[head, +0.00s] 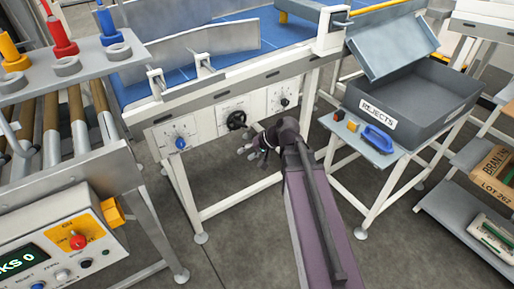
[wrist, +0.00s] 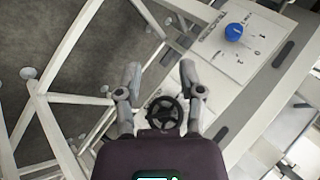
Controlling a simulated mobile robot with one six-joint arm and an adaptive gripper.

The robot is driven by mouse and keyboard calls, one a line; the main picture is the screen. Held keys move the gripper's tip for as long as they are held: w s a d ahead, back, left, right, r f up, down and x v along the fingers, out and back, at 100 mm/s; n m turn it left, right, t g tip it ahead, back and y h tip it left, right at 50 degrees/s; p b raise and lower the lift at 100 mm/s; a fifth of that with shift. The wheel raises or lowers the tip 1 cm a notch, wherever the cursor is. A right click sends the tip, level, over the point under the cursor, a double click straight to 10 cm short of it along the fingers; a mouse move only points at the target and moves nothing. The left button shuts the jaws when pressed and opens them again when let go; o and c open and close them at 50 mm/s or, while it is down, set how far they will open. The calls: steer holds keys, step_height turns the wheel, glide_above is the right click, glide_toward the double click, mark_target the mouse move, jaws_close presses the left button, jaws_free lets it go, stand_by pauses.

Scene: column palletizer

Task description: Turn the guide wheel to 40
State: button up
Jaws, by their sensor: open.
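The guide wheel is a black spoked handwheel (head: 237,119) on the middle white dial panel (head: 222,107) of the conveyor's side. The wheel (wrist: 165,113) also shows in the wrist view, between and beyond my gripper's fingers. My gripper (head: 250,151) is in front of the conveyor, a little below and right of the wheel in the head view. In the wrist view my gripper (wrist: 160,78) is open and empty, its two fingers apart. I see no contact with the wheel. The scale marks around the wheel are too small to read.
A blue knob (head: 180,143) sits on the left dial panel, and a small black knob (head: 285,102) on the right one. A grey REJECTS bin (head: 415,95) stands on a side table at right. A roller conveyor and control box (head: 70,250) are at left. Floor below the panels is open.

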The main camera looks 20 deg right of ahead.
steer(key=s+d+r+n+g+h+p, duration=0.1)
steer(key=s+r+n+g+h+p, duration=0.1)
steer(key=s+r+h+p, duration=0.4)
steer(key=s+r+g+p, duration=0.1)
steer(key=s+p, duration=0.1)
steer(key=p, duration=0.3)
steer(key=shift+d+r+n+g, duration=0.15)
steer(key=shift+n+g, duration=0.15)
stand_by(0.6)
steer(key=shift+s+d+g+h, duration=0.3)
steer(key=shift+s+d+h, duration=0.1)
steer(key=shift+s+h, duration=0.4)
